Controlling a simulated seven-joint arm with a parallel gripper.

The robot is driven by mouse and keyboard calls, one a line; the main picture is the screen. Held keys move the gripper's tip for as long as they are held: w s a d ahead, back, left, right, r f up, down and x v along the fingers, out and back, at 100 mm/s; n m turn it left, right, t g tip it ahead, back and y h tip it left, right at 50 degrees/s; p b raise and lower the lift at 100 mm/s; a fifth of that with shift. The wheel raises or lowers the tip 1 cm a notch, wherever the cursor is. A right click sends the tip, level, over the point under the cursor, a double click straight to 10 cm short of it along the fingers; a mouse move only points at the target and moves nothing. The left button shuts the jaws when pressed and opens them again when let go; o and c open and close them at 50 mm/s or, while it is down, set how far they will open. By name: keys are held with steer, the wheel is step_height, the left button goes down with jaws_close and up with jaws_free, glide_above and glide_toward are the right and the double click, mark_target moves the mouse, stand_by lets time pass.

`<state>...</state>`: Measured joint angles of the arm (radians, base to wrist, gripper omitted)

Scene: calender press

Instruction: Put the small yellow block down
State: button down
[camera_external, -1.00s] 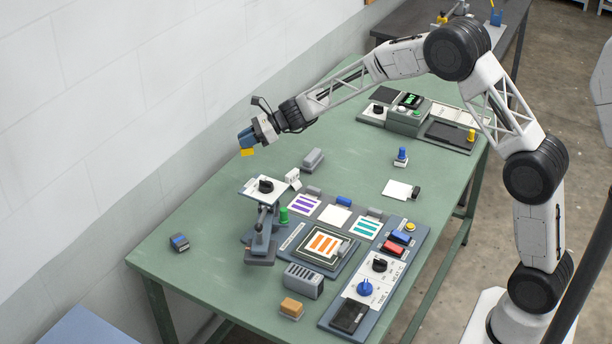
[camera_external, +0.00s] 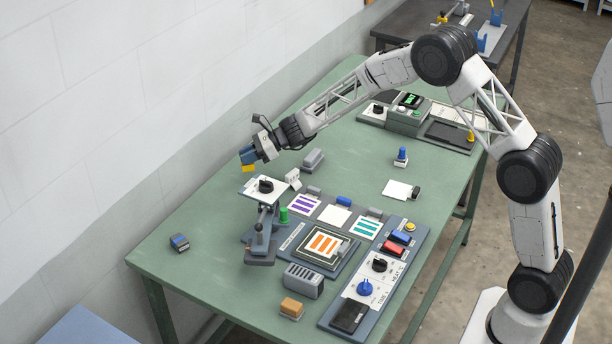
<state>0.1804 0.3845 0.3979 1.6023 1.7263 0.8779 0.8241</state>
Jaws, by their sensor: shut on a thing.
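The small yellow block (camera_external: 248,169) shows at the tips of my gripper (camera_external: 248,160), at the left side of the green table. My gripper's blue fingers are shut on the block, and only its lower part shows below them. The block is close to the press (camera_external: 263,195) and appears beyond its white plate. I cannot tell from this view how high the block is above the table (camera_external: 215,205).
A blue-grey block (camera_external: 179,242) lies at the table's left front. An orange-topped block (camera_external: 291,308) and a slotted grey box (camera_external: 303,280) stand near the front edge. A grey block (camera_external: 313,160) lies right of my gripper. Table between press and left block is clear.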

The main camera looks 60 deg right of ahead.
mark_target(248, 166)
steer(key=shift+f, duration=1.8)
steer(key=shift+f, duration=0.1)
steer(key=c, duration=1.1)
jaws_free()
steer(key=shift+o, duration=0.2)
steer(key=shift+d, duration=0.1)
steer(key=shift+s+d+r, duration=0.4)
steer(key=shift+s+d, duration=0.05)
steer(key=v, duration=1)
steer(key=shift+s, duration=0.15)
steer(key=shift+d+r, duration=0.1)
